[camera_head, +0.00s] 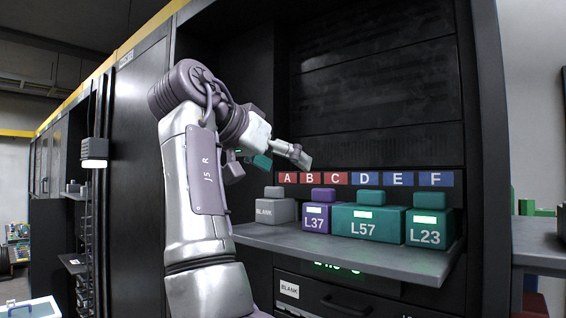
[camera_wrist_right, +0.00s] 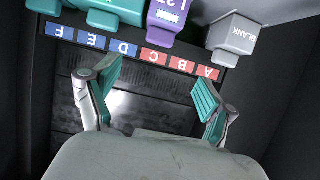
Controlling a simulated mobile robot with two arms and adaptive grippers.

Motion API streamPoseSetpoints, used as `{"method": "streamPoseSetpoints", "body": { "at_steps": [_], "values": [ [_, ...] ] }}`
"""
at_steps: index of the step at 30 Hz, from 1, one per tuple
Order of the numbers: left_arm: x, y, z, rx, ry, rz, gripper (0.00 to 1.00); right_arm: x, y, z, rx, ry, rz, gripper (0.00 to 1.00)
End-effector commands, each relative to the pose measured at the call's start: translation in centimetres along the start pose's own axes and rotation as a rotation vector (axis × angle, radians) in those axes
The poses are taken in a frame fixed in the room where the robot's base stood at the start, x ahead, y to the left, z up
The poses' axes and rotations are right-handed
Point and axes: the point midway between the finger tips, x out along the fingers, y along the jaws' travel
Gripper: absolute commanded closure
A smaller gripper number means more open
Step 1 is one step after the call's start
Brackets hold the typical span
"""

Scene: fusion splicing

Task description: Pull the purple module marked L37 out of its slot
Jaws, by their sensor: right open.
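My right gripper (camera_head: 275,160) is open and empty, above and behind the modules, near the A and B labels. Its two teal-padded fingers are spread wide in the right wrist view (camera_wrist_right: 162,90), apart from L37. My left gripper is not in view.
The grey BLANK module (camera_head: 276,211) stands left of L37, the wide teal L57 module (camera_head: 368,221) right of it, then teal L23 (camera_head: 430,229). A row of red and blue letter labels (camera_head: 367,179) runs behind. The shelf (camera_head: 330,249) has a bare front strip.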

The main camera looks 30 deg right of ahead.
Motion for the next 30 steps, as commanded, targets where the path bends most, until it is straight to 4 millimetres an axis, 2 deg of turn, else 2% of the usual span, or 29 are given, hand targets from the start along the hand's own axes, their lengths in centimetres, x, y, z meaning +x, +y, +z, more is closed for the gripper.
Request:
{"method": "streamPoseSetpoints", "body": {
  "at_steps": [5,21,25,30],
  "values": [
    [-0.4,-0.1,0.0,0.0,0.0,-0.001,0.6,1.9,0.0,-0.1,0.001,-0.003,0.002,0.17],
    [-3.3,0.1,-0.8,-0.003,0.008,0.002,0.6,11.6,0.0,-0.2,-0.002,-0.001,0.004,0.17],
    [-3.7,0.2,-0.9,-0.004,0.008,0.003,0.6,13.0,0.0,-0.1,-0.002,0.0,0.003,0.17],
    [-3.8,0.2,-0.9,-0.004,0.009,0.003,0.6,13.7,0.0,-0.1,-0.001,0.001,0.002,0.17]
  ]
}}
